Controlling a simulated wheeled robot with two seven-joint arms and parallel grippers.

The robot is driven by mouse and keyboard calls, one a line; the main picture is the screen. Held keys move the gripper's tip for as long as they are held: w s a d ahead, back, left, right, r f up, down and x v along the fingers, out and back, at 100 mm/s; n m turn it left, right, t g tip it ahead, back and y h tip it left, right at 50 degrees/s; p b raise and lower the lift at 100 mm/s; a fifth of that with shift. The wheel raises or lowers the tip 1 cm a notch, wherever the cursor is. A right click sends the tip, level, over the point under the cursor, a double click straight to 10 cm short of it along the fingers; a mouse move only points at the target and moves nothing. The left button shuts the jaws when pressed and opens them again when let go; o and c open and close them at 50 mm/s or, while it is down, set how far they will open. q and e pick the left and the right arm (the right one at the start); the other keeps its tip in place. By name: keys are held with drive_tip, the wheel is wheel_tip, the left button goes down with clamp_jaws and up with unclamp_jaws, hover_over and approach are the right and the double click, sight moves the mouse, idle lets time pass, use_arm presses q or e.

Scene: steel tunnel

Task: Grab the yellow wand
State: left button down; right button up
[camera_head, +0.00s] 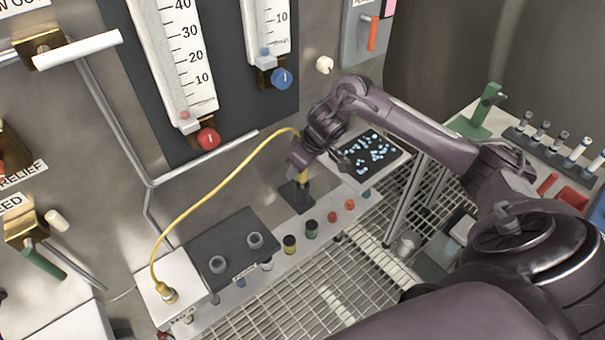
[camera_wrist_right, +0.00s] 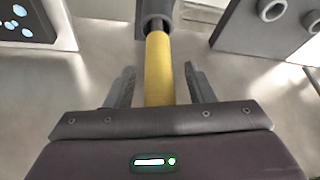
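The yellow wand (camera_wrist_right: 159,70) stands upright with its lower end in a dark holder (camera_wrist_right: 155,8). In the head view the wand (camera_head: 303,177) is mostly hidden by my right gripper (camera_head: 301,163). A yellow cable (camera_head: 222,184) curves from near the gripper down to a white box (camera_head: 172,293). In the right wrist view the two fingers of my right gripper (camera_wrist_right: 160,82) are on either side of the wand, with a visible gap on both sides. The gripper is open. My left gripper is in neither view.
A tray with blue-white pieces (camera_head: 368,155) is right of the holder. A dark block with two rings (camera_head: 232,250) is left of it, and several coloured knobs (camera_head: 311,229) line the shelf's front. Gauges with red (camera_head: 208,139) and blue (camera_head: 282,79) knobs are on the wall behind.

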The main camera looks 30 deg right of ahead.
clamp_jaws()
